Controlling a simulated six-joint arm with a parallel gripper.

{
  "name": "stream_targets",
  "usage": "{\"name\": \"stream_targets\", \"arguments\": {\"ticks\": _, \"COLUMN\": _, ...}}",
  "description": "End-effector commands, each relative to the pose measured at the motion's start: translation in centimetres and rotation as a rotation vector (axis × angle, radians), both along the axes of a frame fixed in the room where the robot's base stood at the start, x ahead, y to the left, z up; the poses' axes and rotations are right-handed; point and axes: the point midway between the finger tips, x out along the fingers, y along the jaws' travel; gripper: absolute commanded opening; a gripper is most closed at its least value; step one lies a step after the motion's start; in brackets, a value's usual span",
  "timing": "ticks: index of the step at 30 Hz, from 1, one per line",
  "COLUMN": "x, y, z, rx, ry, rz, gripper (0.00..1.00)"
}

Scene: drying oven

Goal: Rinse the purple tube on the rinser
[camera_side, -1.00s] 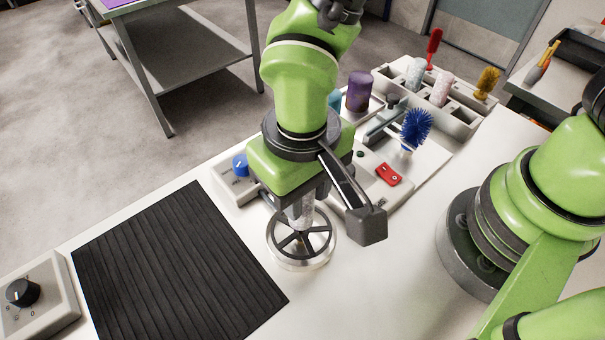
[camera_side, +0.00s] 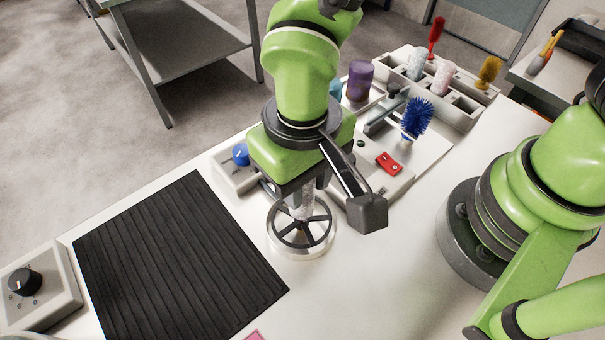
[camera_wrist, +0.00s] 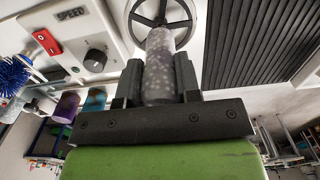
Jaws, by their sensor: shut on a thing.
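My gripper (camera_wrist: 158,98) is shut on a tube (camera_wrist: 160,75), which looks grey and speckled, with only a faint purple tint at most. In the side view the tube (camera_side: 302,204) points down over the middle of the spoked ring of the rinser (camera_side: 302,243). The rinser also shows at the top of the wrist view (camera_wrist: 186,33). I cannot tell whether the tube's lower end touches it. My gripper's jaws are mostly hidden by the wrist in the side view.
A ribbed black mat (camera_side: 175,265) lies left of the rinser. Behind it are a control box with a red switch (camera_side: 389,163), a blue brush (camera_side: 416,117), a purple container (camera_side: 360,80) and a rack (camera_side: 450,105) holding tubes and brushes.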

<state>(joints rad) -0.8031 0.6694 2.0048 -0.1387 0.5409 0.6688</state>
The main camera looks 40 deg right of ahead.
Motion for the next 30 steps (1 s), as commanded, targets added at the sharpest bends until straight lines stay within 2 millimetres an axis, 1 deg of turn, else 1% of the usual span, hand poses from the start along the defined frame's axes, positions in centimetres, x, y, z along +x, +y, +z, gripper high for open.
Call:
{"name": "stream_targets", "arguments": {"ticks": 5, "x": 0.0, "y": 0.0, "z": -0.3, "rx": -0.001, "ry": 0.0, "rz": 0.001, "gripper": 0.09}}
{"name": "stream_targets", "arguments": {"ticks": 15, "x": 0.0, "y": 0.0, "z": -1.9, "rx": -0.001, "ry": 0.001, "rz": 0.0, "gripper": 0.09}}
{"name": "stream_targets", "arguments": {"ticks": 30, "x": 0.0, "y": 0.0, "z": -2.2, "rx": 0.0, "ry": 0.001, "rz": 0.0, "gripper": 0.09}}
